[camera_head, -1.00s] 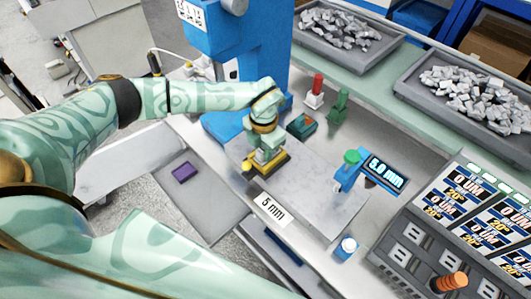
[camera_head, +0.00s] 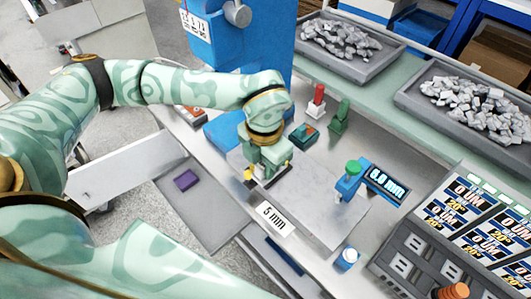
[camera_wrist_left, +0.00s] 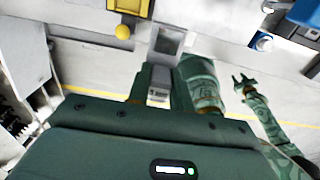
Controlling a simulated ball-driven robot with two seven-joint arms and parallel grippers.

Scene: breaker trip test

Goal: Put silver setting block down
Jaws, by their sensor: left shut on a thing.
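My left gripper (camera_head: 266,170) is low over the pale marble slab (camera_head: 322,205) in the head view. In the left wrist view its fingers (camera_wrist_left: 159,88) are shut on a small grey piece, the silver setting block (camera_wrist_left: 158,80). In the head view the fingers hide the block, and I cannot tell whether it touches the slab. A yellow fixture (camera_wrist_left: 127,7) with a round knob is just beyond the fingers; in the head view it is mostly hidden behind the gripper. My right gripper (camera_wrist_left: 242,84) appears small in the left wrist view, its fingers apart and empty.
A 5 mm label (camera_head: 273,217) is on the slab's front edge. A blue gauge (camera_head: 349,182) with a green knob and display stands right. Red (camera_head: 317,101) and green (camera_head: 340,115) stands are behind. A blue press column (camera_head: 262,45) rises behind the arm. The slab's right part is clear.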

